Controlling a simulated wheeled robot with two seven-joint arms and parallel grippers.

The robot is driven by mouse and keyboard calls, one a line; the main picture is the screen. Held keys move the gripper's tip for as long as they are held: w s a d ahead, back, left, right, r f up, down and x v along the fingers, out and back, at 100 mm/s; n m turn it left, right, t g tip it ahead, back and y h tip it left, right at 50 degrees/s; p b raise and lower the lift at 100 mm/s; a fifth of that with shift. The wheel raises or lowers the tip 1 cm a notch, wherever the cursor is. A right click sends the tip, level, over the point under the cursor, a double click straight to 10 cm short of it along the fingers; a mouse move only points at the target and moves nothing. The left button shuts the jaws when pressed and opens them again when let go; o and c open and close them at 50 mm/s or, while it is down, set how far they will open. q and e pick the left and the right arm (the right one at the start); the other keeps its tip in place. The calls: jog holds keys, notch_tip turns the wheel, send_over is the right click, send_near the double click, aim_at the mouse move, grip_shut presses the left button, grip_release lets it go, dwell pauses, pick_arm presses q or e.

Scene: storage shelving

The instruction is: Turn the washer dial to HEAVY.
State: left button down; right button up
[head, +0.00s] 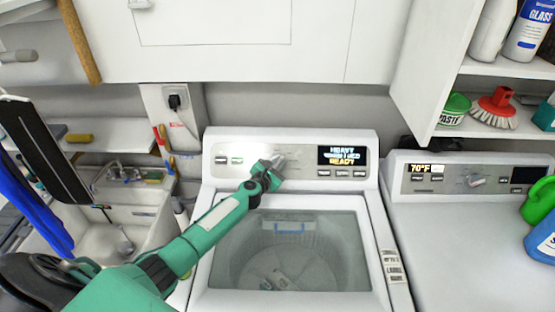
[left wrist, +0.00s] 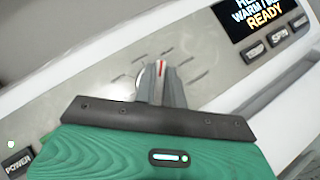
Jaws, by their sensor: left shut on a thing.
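The white top-loading washer (head: 207,270) stands in the middle of the head view, with its control panel along the back. Its dial (left wrist: 162,66) shows in the left wrist view as a grey knob with a red pointer mark, pointing roughly up. My left gripper (head: 277,163) reaches the panel and is shut on the dial; it also shows in the left wrist view (left wrist: 162,90), its fingers covering most of the knob. The washer display (head: 342,155) reads HEAVY, a second line that looks like WARM, and READY. My right gripper is not in view.
A second white machine (head: 470,225) with its own knob stands to the right, with green and blue bottles at its edge. A sink (head: 110,245) is at the left. Shelves at upper right hold bottles and a red brush (head: 496,106).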

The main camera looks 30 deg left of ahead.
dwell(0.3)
pick_arm(q)
jog(key=c, duration=1.5)
grip_release()
jog(key=shift+o, duration=0.2)
jog(key=s+r+p, duration=0.1)
jog(key=s, duration=1.2)
jog(key=shift+s+r, duration=0.3)
jog(key=shift+s, duration=0.1)
jog(key=shift+f, duration=0.1)
